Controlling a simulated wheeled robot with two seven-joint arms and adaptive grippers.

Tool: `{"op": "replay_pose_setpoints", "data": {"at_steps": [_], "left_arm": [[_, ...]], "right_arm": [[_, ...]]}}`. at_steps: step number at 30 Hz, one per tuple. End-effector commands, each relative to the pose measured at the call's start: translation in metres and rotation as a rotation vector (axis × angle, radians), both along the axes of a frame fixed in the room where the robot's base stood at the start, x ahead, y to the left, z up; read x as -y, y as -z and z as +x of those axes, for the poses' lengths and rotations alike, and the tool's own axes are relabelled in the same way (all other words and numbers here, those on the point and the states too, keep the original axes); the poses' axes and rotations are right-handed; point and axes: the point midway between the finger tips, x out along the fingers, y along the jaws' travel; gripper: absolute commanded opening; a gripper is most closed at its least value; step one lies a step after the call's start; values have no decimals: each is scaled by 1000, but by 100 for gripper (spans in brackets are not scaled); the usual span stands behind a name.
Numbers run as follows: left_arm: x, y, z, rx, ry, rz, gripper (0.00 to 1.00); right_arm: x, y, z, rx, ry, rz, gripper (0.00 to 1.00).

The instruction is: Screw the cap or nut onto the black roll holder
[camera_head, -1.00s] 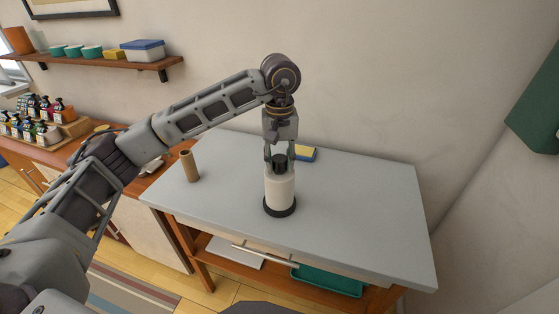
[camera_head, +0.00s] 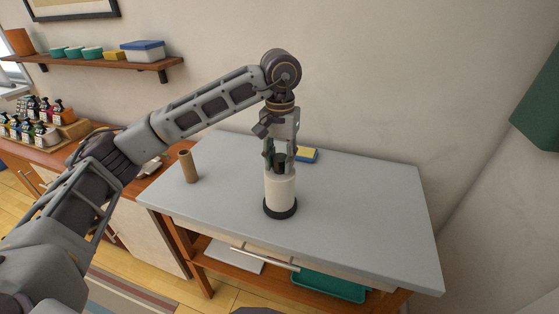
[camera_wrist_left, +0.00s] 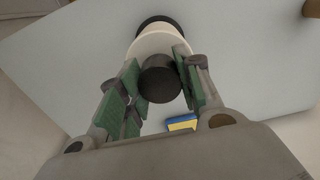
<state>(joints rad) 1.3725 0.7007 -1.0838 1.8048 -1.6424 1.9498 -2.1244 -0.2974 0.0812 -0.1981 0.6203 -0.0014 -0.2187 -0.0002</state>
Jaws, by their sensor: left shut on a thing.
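The black roll holder stands upright on the grey table, with its round black base (camera_head: 281,213) showing below a white paper roll (camera_head: 280,190). A black cap (camera_head: 280,162) sits at the top of the holder; it also shows in the left wrist view (camera_wrist_left: 160,78). My left gripper (camera_head: 279,157) points down from above, shut on the cap, its green-padded fingers on either side of it. In the left wrist view the fingers (camera_wrist_left: 162,88) flank the cap. The thread under the cap is hidden. My right gripper is not in view.
A brown cardboard tube (camera_head: 188,167) stands on the table to the left. A blue and yellow sponge (camera_head: 307,155) lies behind the holder. The grey tabletop (camera_head: 365,220) is clear at right. A wall stands close behind.

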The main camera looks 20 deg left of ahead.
Motion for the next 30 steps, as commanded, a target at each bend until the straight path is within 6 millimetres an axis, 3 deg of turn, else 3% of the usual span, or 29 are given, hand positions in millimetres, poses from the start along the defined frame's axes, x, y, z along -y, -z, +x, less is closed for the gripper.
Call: {"op": "replay_pose_setpoints", "data": {"at_steps": [10, 30], "left_arm": [[-1, 3, 0, -5, 34, 5, 6], [-2, 1, 0, -4, 387, 5, 6]], "right_arm": [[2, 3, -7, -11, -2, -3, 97], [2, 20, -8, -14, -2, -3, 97]]}}
